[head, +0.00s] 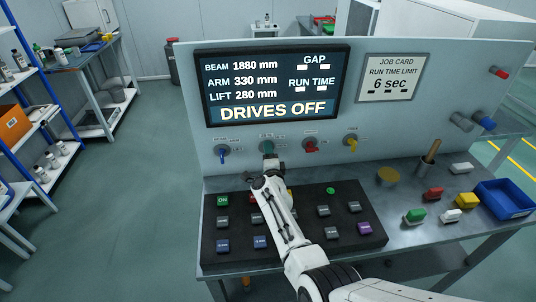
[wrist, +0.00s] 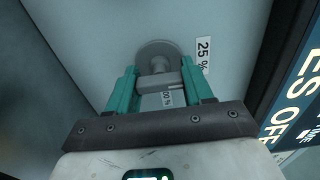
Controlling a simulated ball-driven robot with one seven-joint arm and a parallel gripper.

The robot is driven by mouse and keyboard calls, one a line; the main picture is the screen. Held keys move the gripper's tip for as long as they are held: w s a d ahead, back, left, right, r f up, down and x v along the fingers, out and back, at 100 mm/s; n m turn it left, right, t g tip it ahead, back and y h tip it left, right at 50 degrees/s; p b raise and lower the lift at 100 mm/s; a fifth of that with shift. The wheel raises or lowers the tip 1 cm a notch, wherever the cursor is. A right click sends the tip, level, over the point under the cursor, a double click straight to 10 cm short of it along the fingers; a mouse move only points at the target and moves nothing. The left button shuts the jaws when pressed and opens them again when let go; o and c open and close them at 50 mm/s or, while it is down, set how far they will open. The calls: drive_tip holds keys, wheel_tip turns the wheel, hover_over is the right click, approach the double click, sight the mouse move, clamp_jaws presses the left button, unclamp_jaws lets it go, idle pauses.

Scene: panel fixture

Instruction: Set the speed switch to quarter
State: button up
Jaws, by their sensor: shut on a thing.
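The speed switch (wrist: 158,64), a grey knob on a round plate, is in the wrist view on the pale panel face. A "25 %" label (wrist: 204,55) stands to its right and a "100 %" label (wrist: 167,97) shows below it, between the fingers. My gripper (wrist: 158,80) has its two teal fingers on either side of the knob's grey handle and is shut on it. In the head view my gripper (head: 268,155) is at the second switch from the left and mostly hides it. The handle's exact pointing direction is hard to tell.
A blue switch (head: 223,151), a red one (head: 310,146) and a yellow one (head: 351,142) are nearby. The screen (head: 275,85) reads "DRIVES OFF". A job card (head: 392,78) says 6 sec. A dark button box (head: 345,202) lies under my arm; a blue bin (head: 505,200) is right.

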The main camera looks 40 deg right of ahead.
drive_tip(key=shift+f, duration=0.1)
drive_tip(key=o, duration=1)
drive_tip(key=shift+o, duration=0.2)
drive_tip(key=shift+a, duration=0.1)
drive_tip(key=p+v, duration=0.4)
drive_tip(key=v, duration=0.5)
drive_tip(key=shift+a+p, duration=0.1)
drive_tip(key=shift+p, duration=0.3)
drive_tip(key=shift+v, duration=0.8)
